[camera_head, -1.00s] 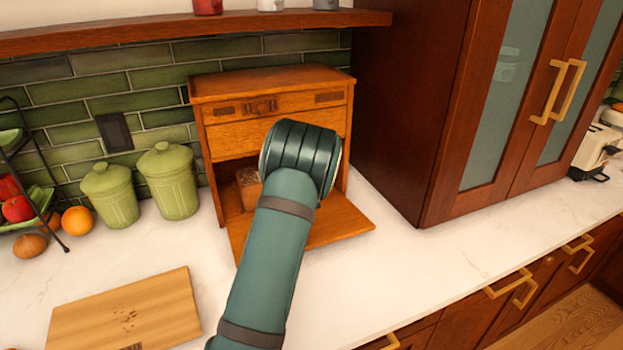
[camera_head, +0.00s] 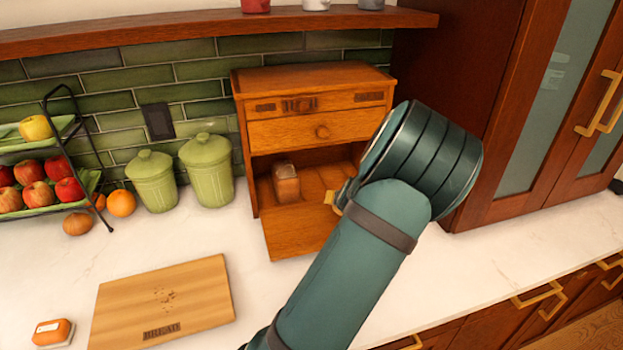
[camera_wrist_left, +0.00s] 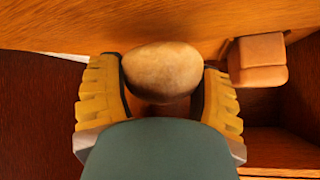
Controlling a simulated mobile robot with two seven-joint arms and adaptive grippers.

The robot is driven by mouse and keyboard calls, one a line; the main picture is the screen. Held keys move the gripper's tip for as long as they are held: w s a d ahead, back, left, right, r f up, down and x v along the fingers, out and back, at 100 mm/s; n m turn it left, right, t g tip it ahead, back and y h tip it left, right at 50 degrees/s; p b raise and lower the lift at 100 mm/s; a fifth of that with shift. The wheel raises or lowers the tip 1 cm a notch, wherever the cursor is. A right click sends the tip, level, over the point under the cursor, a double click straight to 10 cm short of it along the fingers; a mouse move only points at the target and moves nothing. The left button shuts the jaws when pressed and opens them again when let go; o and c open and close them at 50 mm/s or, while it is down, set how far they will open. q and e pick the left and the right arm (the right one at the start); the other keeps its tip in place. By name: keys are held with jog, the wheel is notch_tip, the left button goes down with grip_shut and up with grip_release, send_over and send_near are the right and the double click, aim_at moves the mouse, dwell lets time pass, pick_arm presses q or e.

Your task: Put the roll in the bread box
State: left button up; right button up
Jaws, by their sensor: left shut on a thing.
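The roll (camera_wrist_left: 162,72), round and pale brown, is held between the yellow fingers of my left gripper (camera_wrist_left: 163,80) in the left wrist view. In the head view my left gripper (camera_head: 338,202) is at the front right of the bread box (camera_head: 285,135), by its open lower compartment. Only a bit of one finger shows there, and the roll is hidden by my arm. The wooden box has its front flap (camera_head: 292,235) lowered. My right gripper is in neither view.
A small loaf (camera_head: 286,184) stands inside the box's left part; it also shows in the left wrist view (camera_wrist_left: 257,55). Green canisters (camera_head: 207,170), a fruit rack (camera_head: 75,200) and a cutting board (camera_head: 165,300) are to the left. A tall cabinet (camera_head: 500,130) stands right.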

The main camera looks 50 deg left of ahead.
pick_arm(q)
jog(key=shift+w+a, duration=0.1)
jog(key=shift+a, duration=0.1)
send_over(337, 181)
jog(key=s+d, duration=0.2)
jog(key=shift+w+a+f+b, duration=0.1)
jog(key=shift+w+a+b, duration=0.05)
jog(key=shift+b, duration=0.2)
jog(key=shift+f, duration=1.8)
jog(key=shift+f+b, duration=0.5)
jog(key=shift+b, duration=0.2)
jog(key=shift+f, duration=0.1)
jog(key=o, duration=0.9)
jog(key=shift+o, duration=0.2)
